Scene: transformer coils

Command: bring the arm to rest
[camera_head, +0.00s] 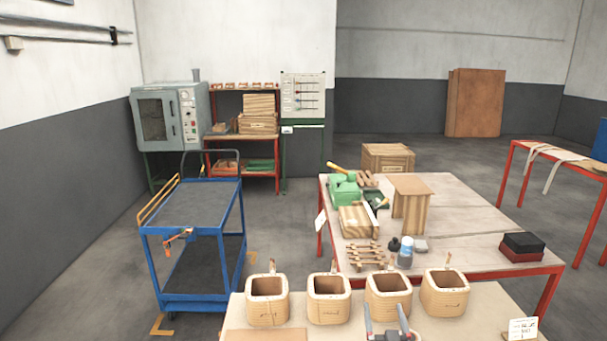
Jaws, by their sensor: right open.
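My right gripper (387,316) shows at the bottom edge, its two fingers apart with nothing visible between them. It is in front of the third tan coil (389,300) from the left, overlapping its lower part in the picture; I cannot tell whether they touch. Several hollow, rounded-square coils stand upright in a row on the near table (480,318), among them the far left one (267,307), the second (328,307) and the far right one (445,298). A short lead sticks up from their back rims. My left gripper is not in view.
A red-framed table (460,215) behind holds a wooden stand (410,205), a slatted rack (364,254), a bottle (405,252) and dark boxes (522,246). A blue cart (200,205) stands left on open floor. A small white card (522,329) stands at the near table's right.

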